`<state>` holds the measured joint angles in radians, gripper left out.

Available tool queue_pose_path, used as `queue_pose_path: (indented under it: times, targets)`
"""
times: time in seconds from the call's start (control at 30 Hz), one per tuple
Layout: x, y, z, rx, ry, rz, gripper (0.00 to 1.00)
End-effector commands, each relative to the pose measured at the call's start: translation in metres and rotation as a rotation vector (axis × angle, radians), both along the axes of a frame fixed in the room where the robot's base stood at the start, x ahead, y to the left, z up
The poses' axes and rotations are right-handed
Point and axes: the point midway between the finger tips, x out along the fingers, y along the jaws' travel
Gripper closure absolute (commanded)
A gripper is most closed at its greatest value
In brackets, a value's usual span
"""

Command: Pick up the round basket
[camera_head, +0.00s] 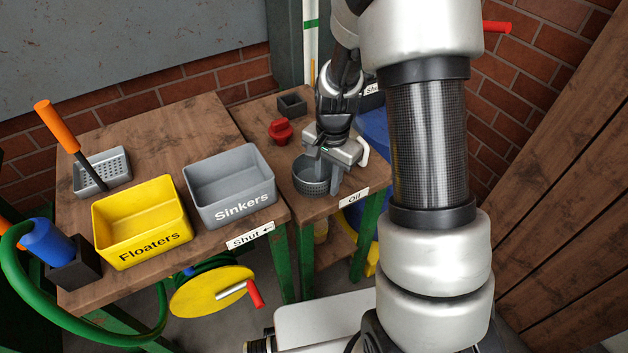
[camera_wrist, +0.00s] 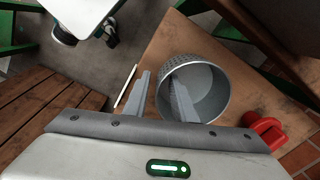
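The round basket (camera_head: 309,187) is grey with a perforated wall. It stands upright on the small wooden table at the right, near its front edge. In the wrist view the basket (camera_wrist: 212,88) shows its open top. My gripper (camera_head: 332,178) is down at the basket's right side in the head view. In the wrist view my gripper (camera_wrist: 160,76) has its fingers apart, one outside the basket and one over or inside its opening, with the near wall between them. I see a gap, though contact with the wall is hard to judge.
A red knobbed object (camera_head: 280,131) and a dark square holder (camera_head: 292,104) stand behind the basket. The grey Sinkers bin (camera_head: 232,213) and yellow Floaters bin (camera_head: 148,246) are on the larger table to the left. A brick wall (camera_head: 195,72) is behind.

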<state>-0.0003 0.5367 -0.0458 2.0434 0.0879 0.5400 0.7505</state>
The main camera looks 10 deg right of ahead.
Motion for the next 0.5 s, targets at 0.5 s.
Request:
queue_pose_path:
  times: [0.5]
  targets:
    - [0.0002,0.0001,0.0021,0.0,0.0,0.0,1.0]
